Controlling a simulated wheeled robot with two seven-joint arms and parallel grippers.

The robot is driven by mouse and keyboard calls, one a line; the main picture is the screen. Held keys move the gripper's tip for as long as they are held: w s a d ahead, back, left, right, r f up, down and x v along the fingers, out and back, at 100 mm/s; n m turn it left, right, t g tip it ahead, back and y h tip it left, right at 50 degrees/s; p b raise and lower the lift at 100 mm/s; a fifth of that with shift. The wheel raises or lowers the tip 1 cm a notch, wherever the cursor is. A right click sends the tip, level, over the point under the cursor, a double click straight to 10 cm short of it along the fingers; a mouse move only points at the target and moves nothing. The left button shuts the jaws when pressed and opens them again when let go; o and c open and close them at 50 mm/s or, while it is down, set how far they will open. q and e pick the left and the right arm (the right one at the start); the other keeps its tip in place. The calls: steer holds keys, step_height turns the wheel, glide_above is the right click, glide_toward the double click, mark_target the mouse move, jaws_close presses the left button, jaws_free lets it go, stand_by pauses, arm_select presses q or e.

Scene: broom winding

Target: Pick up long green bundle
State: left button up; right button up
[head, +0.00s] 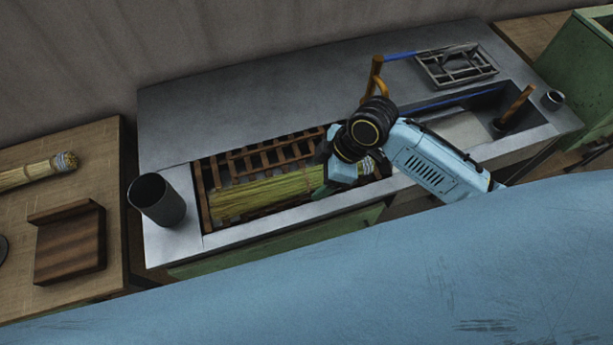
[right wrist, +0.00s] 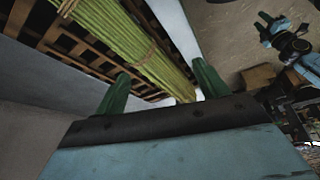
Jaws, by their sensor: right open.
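The long green bundle (head: 260,196) lies in a slatted wooden rack sunk into the grey bench. Whether the fingers touch the bundle I cannot tell.
A dark cup (head: 157,200) stands left of the rack (head: 262,156). A metal grate (head: 456,66), an orange-handled tool (head: 376,75) and a trough (head: 470,125) are on the bench's right. A wooden table (head: 100,150) at left holds another bundle (head: 38,171) and a wooden block (head: 70,243).

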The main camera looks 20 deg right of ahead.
mark_target(309, 174)
steer(key=w+d+r+n+g, duration=0.2)
steer(key=w+d+r+n, duration=0.2)
steer(key=r, duration=0.1)
steer(key=x, duration=1.3)
steer(key=shift+w+a+f, duration=0.15)
steer(key=shift+w+f, duration=0.05)
steer(key=shift+w, duration=0.2)
steer(key=shift+c, duration=0.2)
steer(key=c, duration=1.1)
steer(key=shift+o, duration=0.2)
steer(key=shift+r, duration=0.1)
